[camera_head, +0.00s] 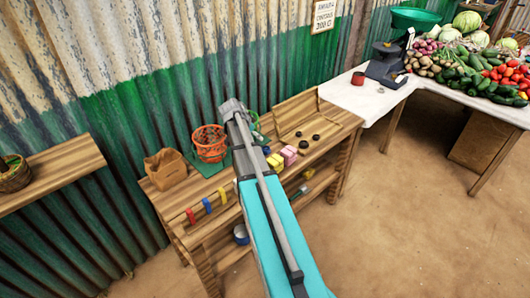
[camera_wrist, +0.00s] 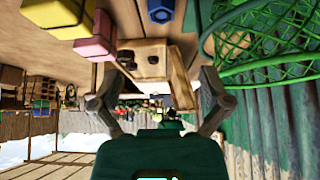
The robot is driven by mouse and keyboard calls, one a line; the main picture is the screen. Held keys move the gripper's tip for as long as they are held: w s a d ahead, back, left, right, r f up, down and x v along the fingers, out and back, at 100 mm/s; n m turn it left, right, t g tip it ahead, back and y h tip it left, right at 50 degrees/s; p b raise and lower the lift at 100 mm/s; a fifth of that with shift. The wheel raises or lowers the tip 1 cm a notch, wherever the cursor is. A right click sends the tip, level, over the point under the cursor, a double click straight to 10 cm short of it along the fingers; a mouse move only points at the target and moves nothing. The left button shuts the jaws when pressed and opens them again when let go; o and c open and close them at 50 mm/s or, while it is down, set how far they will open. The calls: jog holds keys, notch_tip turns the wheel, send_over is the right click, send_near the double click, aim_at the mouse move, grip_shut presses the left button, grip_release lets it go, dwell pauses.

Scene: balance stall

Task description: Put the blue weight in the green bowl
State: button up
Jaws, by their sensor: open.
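A blue hexagonal block, which looks like the blue weight (camera_wrist: 160,11), sits on the wooden bench at the top of the wrist view. The green bowl (camera_head: 415,18) sits on top of a dark scale on the white table at the upper right, far from my gripper. My gripper (camera_wrist: 158,72) is open and empty, its fingers spread apart near the bench. The blue weight lies beyond the fingers, apart from them. My arm hides the gripper in the head view.
On the bench (camera_head: 180,200) stand a paper bag (camera_head: 165,169), an orange basket (camera_head: 209,143), a pink block (camera_head: 289,155), a yellow block (camera_head: 275,161) and black discs. A green mesh basket (camera_wrist: 265,45) is close by the right finger. Vegetables (camera_head: 480,65) crowd the white table (camera_head: 365,98).

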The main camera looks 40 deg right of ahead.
jog(key=b, duration=0.6)
send_over(266, 148)
jog(key=a, duration=0.3)
jog(key=shift+s+d+f, duration=0.1)
jog(key=shift+s+f, duration=0.05)
jog(key=shift+f, duration=1.5)
jog(key=shift+s+f, duration=0.15)
jog(key=shift+f, duration=1.45)
jog(key=b+x, duration=0.2)
jog(key=x, duration=0.1)
jog(key=shift+w+a+f+b, duration=0.15)
jog(key=shift+a+b, duration=0.05)
jog(key=shift+b, duration=0.2)
jog(key=shift+b+x, duration=0.9)
jog(key=shift+x, duration=0.15)
jog(key=shift+c, duration=0.2)
grip_shut()
